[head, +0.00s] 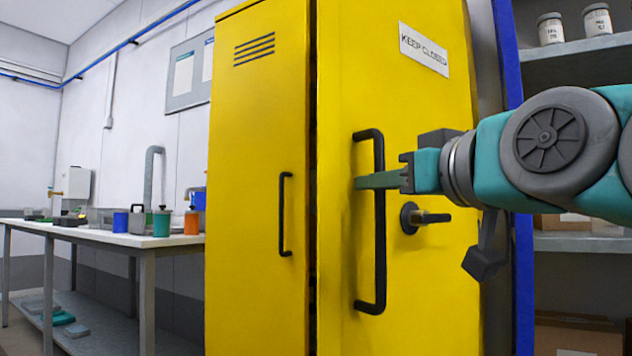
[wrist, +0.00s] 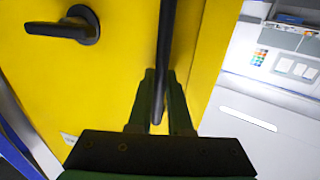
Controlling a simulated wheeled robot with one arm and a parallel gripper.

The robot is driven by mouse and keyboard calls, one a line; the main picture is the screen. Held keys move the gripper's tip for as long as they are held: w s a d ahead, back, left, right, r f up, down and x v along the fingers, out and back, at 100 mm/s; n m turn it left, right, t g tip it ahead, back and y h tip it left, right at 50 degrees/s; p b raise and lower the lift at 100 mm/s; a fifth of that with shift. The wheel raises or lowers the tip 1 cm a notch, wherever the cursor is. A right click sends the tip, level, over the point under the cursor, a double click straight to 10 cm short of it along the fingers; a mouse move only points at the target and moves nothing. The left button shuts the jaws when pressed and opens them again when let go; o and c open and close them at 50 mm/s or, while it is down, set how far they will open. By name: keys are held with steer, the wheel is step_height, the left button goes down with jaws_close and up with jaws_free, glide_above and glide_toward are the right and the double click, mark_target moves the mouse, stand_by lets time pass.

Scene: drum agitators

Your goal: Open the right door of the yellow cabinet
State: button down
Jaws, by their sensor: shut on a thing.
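The yellow cabinet (head: 257,200) stands in the middle of the head view. Its right door (head: 425,110) carries a "KEEP CLOSED" label and stands slightly ajar, with a dark gap along its left edge. The door's long black bar handle (head: 378,240) is upright. My gripper (head: 372,181) reaches in from the right and is shut on this handle at its upper part. In the wrist view the handle (wrist: 166,50) runs between the two green fingers (wrist: 158,105). A black lever (head: 425,217) sits right of the handle; it also shows in the wrist view (wrist: 62,30).
The left door has a smaller black handle (head: 285,214). A white bench (head: 110,236) with containers stands at the left. Shelves (head: 580,50) with jars stand behind my arm at the right, beside a blue post (head: 512,100).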

steer(key=s+d+n+g+y+p, duration=0.1)
steer(key=s+d, duration=0.4)
steer(key=d, duration=0.6)
steer(key=s+d+n+g+y+p, duration=0.2)
steer(key=s+d+y, duration=0.3)
steer(key=d, duration=0.6)
steer(key=shift+s+d+n+g, duration=0.3)
steer(key=shift+s+n+g, duration=0.5)
steer(key=shift+n, duration=0.1)
steer(key=shift+f, duration=0.15)
steer(key=c, duration=0.8)
jaws_free()
steer(key=shift+c, duration=0.2)
steer(key=shift+s+p, duration=0.1)
steer(key=shift+p, duration=0.2)
